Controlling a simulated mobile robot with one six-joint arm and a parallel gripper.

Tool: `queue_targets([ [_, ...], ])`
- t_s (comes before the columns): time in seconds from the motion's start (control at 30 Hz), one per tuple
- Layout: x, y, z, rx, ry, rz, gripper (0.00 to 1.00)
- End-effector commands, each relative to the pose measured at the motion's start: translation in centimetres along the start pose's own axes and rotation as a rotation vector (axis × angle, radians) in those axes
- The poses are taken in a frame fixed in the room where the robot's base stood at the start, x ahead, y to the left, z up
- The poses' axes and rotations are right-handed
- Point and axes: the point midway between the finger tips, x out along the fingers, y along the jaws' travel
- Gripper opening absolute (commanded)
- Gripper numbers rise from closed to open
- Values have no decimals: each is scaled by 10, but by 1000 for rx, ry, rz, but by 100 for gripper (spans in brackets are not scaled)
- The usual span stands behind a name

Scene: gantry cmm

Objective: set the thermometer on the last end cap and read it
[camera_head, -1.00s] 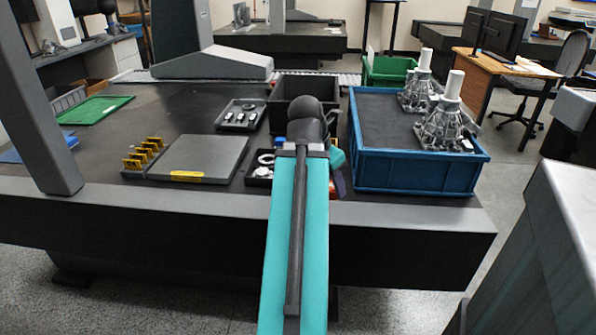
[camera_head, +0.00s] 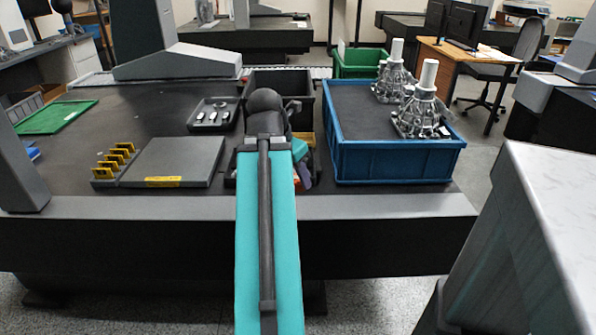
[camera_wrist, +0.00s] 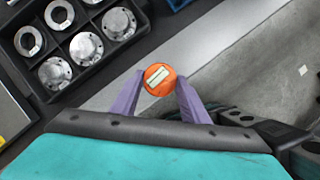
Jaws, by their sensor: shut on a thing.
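My gripper (camera_wrist: 160,92) has two purple fingers and is shut on a round orange thermometer (camera_wrist: 158,79) with a pale rectangular display. The display is too small to read. In the wrist view a black compartment tray (camera_wrist: 94,73) lies left of the gripper, apart from the thermometer. It holds round metal end caps, among them one at the right (camera_wrist: 118,23), one in the middle (camera_wrist: 86,48) and one at the lower left with a pale rectangle on it (camera_wrist: 54,72).
A blue bin (camera_head: 400,164) with metal housings stands right of my arm. A black bin (camera_head: 262,80) is behind. A grey plate (camera_head: 178,160), yellow stands (camera_head: 117,160) and a small parts tray (camera_head: 213,125) lie left. A grey block (camera_head: 540,230) rises at front right.

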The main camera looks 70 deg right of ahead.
Motion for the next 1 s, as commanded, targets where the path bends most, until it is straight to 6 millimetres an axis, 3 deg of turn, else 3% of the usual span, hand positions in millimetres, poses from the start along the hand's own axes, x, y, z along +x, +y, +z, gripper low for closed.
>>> queue_targets([
  [0.13,-5,10,-11,-31,1,12,14],
  [0.47,-7,11,-12,-35,2,13,14],
  [1.0,2,28,9,-37,0,14,14],
])
